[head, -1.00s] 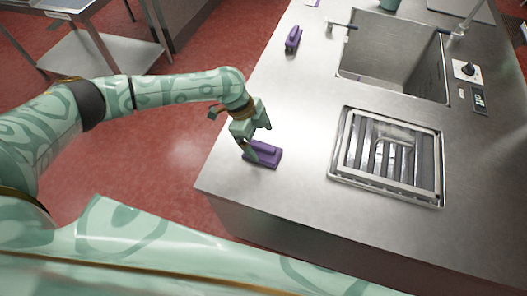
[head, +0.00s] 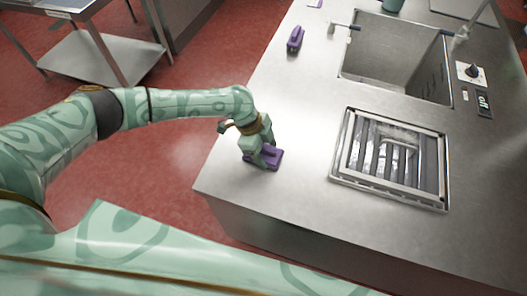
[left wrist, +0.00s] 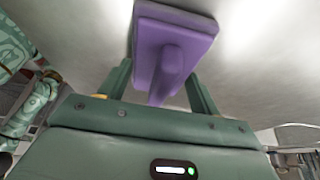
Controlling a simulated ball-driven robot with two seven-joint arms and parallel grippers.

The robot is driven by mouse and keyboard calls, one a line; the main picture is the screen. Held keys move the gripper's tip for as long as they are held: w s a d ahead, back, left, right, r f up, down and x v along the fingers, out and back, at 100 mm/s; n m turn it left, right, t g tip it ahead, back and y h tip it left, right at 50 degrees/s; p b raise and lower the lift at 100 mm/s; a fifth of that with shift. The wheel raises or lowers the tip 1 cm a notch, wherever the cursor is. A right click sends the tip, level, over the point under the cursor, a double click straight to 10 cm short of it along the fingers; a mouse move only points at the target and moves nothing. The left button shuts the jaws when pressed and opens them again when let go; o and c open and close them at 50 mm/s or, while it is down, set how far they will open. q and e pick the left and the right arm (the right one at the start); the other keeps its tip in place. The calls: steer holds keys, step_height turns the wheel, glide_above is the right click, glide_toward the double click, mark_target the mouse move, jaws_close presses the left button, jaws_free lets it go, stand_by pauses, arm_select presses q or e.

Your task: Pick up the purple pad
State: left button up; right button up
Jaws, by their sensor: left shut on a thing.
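The purple pad (head: 274,159) lies on the steel counter near its front left corner. In the left wrist view the purple pad (left wrist: 182,40) shows a flat base and a raised handle that runs between the fingers. My left gripper (head: 262,160) reaches down onto it and is shut on its handle. In the left wrist view the two fingers of my left gripper (left wrist: 158,92) stand on either side of the handle. Whether the base still touches the counter is hard to tell. My right gripper is not in view.
A second purple handled thing (head: 296,39) stands farther back on the steel counter (head: 300,120). A sink (head: 395,60) and a grated drain (head: 392,157) are set in the counter to the right. A control knob (head: 472,71) sits at the far right. A metal shelf table (head: 95,55) stands at the back left.

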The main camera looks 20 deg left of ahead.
mark_target(269, 151)
arm_select(q)
steer(key=shift+r, duration=0.1)
steer(key=shift+r, duration=0.2)
steer(key=r+p, duration=0.1)
steer(key=r, duration=0.1)
steer(key=r+p, duration=0.1)
steer(key=r, duration=0.1)
steer(key=shift+s, duration=0.4)
steer(key=s+r+p, duration=0.4)
steer(key=s+r, duration=0.4)
steer(key=s, duration=0.5)
steer(key=shift+a+r+p, duration=0.25)
steer(key=shift+a+p, duration=0.05)
